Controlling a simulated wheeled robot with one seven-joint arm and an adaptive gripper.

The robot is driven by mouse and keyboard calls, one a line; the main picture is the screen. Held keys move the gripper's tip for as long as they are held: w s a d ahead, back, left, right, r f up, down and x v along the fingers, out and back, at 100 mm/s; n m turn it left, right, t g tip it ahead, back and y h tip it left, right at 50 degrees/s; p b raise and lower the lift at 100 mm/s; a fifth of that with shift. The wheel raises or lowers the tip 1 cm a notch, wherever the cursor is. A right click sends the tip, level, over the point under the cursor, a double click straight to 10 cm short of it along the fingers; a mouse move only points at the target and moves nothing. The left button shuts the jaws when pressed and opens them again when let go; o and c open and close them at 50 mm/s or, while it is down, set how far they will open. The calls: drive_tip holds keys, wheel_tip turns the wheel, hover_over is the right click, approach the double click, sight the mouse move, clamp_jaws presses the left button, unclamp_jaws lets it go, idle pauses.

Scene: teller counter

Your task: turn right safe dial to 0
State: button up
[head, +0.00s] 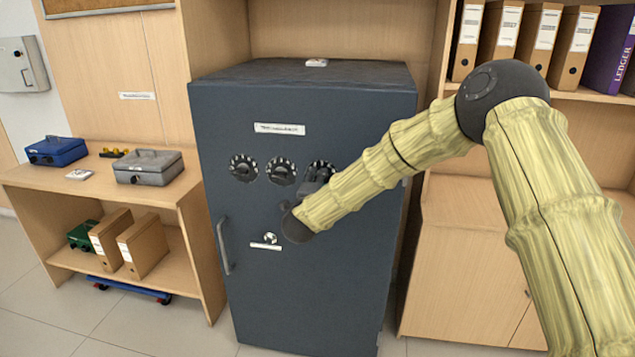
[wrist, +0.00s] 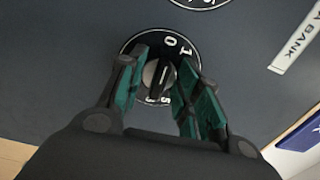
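The right safe dial (head: 321,168) is the rightmost of three black dials on the dark blue-grey safe (head: 300,250). My gripper (head: 312,187) partly covers it in the head view. In the wrist view the dial (wrist: 170,42) shows white numerals, with 0 and 1 at its far side. Its dark knob (wrist: 158,78) carries a pale line; which numeral it marks I cannot tell. My gripper (wrist: 160,76) is open, with its green-padded fingers on either side of the knob. Dial face shows between the fingers; contact is unclear.
The left dial (head: 243,167) and middle dial (head: 281,170) sit beside it. Below are a small keyhole knob (head: 270,238) and a long handle (head: 223,247). A shelf with binders (head: 543,38) stands right, and a low table with cash boxes (head: 148,166) stands left.

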drive_tip(key=s+a, duration=0.2)
drive_tip(key=s, duration=0.9)
drive_tip(key=shift+s, duration=0.4)
drive_tip(key=shift+a, duration=0.15)
drive_tip(key=s+d+f+n+g+y+p, duration=0.1)
drive_tip(key=s+d+f+n+g, duration=0.25)
drive_tip(key=s+f, duration=0.45)
drive_tip(key=s+d+f+n+g+y, duration=0.2)
drive_tip(key=s+d+f+n, duration=0.15)
drive_tip(key=f, duration=0.95)
drive_tip(key=s+d+f+n+g+y+p, duration=0.1)
drive_tip(key=s+d+f+n+g, duration=0.15)
drive_tip(key=s+f+n, duration=0.55)
drive_tip(key=s+d+f+n+g, duration=0.1)
drive_tip(key=s+d+f+g, duration=0.2)
drive_tip(key=s, duration=0.8)
drive_tip(key=s+d+f+n+g+p, duration=0.1)
drive_tip(key=s+d+f, duration=0.4)
drive_tip(key=s, duration=0.6)
drive_tip(key=s+d+f+n+g+p, duration=0.1)
drive_tip(key=s+d+f+g, duration=0.3)
drive_tip(key=s+d, duration=0.4)
drive_tip(key=s+n+g, duration=0.1)
drive_tip(key=s, duration=0.2)
drive_tip(key=shift+f+n+g+h, duration=0.15)
drive_tip(key=shift+n+g+h, duration=0.15)
drive_tip(key=shift+g+h, duration=0.1)
